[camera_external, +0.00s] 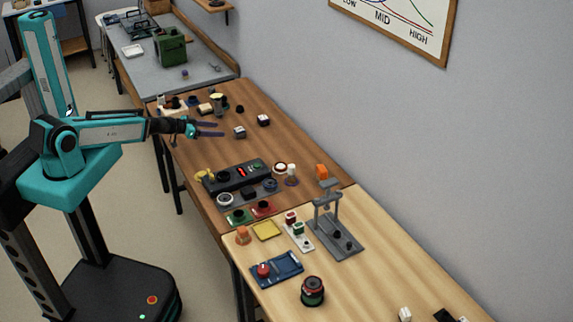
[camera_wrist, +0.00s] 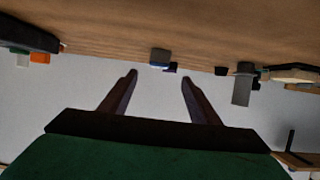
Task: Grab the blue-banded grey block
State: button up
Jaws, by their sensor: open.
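A small grey block with a bluish band (camera_external: 239,132) stands on the brown wooden table, just beyond my gripper's tips. In the wrist view, which is upside down, a pale grey block with a bluish face (camera_wrist: 160,57) lies ahead, between the lines of the two fingers. My gripper (camera_external: 221,129) reaches over the table from the left with its fingers apart and nothing between them. Its fingers also show in the wrist view (camera_wrist: 159,78). A gap remains between the fingertips and the block.
A black console (camera_external: 236,175) lies nearer the camera. The wood between block and console is clear.

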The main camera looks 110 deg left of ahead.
aim_at(235, 130)
jog(key=shift+b+x, duration=1)
jog(key=shift+b, duration=0.7)
jog(key=shift+w+a+f+b, duration=0.1)
jog(key=shift+f+b, duration=0.05)
jog(key=shift+b, duration=0.35)
jog(key=b+x, duration=0.2)
jog(key=b, duration=0.6)
jog(key=shift+w+a, duration=0.1)
jog(key=shift+w, duration=0.05)
jog(key=shift+a+f+b, duration=0.1)
jog(key=shift+b, duration=0.35)
jog(key=shift+b+x, duration=1.35)
jog(key=shift+b, duration=0.7)
jog(key=shift+r+p+x, duration=0.1)
jog(key=shift+p+x, duration=0.3)
jog(key=shift+x, duration=0.3)
jog(key=shift+r+p+x, duration=0.15)
jog(key=shift+p+x, duration=0.2)
jog(key=shift+x, duration=0.35)
jog(key=shift+p+x, duration=0.3)
jog(key=shift+x, duration=1)
